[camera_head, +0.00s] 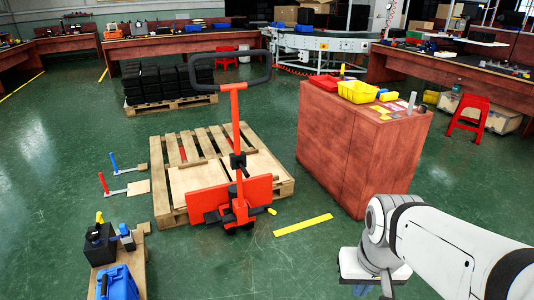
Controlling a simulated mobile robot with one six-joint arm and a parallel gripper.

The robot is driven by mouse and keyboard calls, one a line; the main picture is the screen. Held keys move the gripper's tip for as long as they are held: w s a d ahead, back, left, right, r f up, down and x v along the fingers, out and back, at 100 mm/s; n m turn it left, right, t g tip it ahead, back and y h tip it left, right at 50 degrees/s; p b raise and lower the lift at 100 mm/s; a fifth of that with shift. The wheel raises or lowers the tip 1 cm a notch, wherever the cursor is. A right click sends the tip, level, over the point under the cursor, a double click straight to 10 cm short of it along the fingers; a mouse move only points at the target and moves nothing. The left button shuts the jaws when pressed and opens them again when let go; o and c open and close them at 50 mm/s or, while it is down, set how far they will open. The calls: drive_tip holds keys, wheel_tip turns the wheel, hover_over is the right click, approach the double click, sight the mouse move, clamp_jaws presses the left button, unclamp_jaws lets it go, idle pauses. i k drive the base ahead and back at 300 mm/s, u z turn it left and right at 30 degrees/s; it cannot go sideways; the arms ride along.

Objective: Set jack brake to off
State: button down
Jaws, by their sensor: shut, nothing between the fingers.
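An orange-red pallet jack (235,130) stands in the middle with its mast nearly upright. A black loop handle (268,68) tops the mast, and a black part (238,161) sits partway down it. Its wide orange-red body (207,201) is low, at the near edge of a wooden pallet (160,186). A small yellow piece (272,211) shows at the right of the jack's base; I cannot tell whether it is the brake or how the brake is set. My white arm comes in from the lower right, with a joint right of the jack. My gripper is not visible.
A red wooden cabinet (345,150) with a yellow bin (358,91) on top stands right of the jack. Small tools on low wooden stands are at the left, with a blue case (117,284). A yellow floor strip (303,225) lies on open green floor before the jack.

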sight(247, 176)
drive_tip(key=z, duration=0.1)
drive_tip(key=i, duration=1)
drive_tip(key=z, duration=0.05)
